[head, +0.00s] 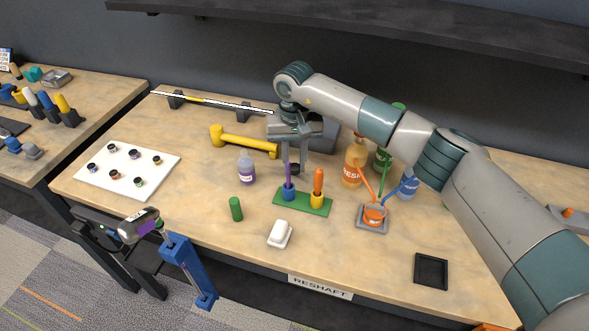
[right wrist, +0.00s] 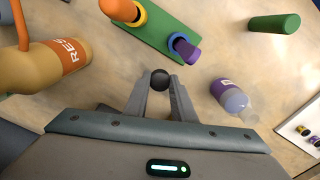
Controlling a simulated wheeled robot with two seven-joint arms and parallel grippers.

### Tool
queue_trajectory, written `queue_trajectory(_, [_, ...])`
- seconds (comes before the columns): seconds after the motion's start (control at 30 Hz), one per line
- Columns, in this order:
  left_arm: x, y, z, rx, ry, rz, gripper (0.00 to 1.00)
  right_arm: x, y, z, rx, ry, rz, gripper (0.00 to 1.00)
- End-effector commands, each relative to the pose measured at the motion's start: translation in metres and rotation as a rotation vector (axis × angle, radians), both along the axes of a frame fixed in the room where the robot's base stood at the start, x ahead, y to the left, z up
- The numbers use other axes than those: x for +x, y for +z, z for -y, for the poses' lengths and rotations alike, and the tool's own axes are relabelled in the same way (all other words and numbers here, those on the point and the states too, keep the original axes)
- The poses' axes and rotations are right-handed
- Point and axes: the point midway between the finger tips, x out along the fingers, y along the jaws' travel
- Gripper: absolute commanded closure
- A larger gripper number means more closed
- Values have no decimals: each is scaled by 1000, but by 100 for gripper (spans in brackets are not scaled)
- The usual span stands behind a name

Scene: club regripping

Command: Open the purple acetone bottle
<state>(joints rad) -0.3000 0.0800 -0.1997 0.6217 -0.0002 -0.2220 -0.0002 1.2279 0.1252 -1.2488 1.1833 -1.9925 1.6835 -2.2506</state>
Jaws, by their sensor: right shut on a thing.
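The purple acetone bottle (head: 247,169) stands upright on the bench, clear with purple liquid and a purple label. Its neck looks pale and bare, with no dark cap on it. It also shows in the right wrist view (right wrist: 230,97), to the right of the fingers. My right gripper (head: 294,170) is to the right of the bottle, apart from it. In the right wrist view its fingers (right wrist: 160,82) are shut on a small black round cap (right wrist: 159,77). My left gripper is not in view.
A green stand (head: 318,208) with purple and orange handled tools is close in front of the right gripper. An orange bottle (head: 352,172) stands to its right. A yellow mallet (head: 240,142) lies behind the bottle. A green cylinder (head: 236,209) and white block (head: 280,233) are nearer the front.

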Motion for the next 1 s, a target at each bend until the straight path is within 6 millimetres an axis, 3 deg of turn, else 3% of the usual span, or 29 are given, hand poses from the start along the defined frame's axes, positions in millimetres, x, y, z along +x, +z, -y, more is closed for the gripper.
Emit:
queue_trajectory(0.37, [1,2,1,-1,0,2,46,0,-4,0,0,0,0,100])
queue_trajectory(0.7, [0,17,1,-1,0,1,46,-1,-36,-1,1,0,-1,100])
queue_trajectory(1.0, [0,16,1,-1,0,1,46,0,-40,0,0,1,1,100])
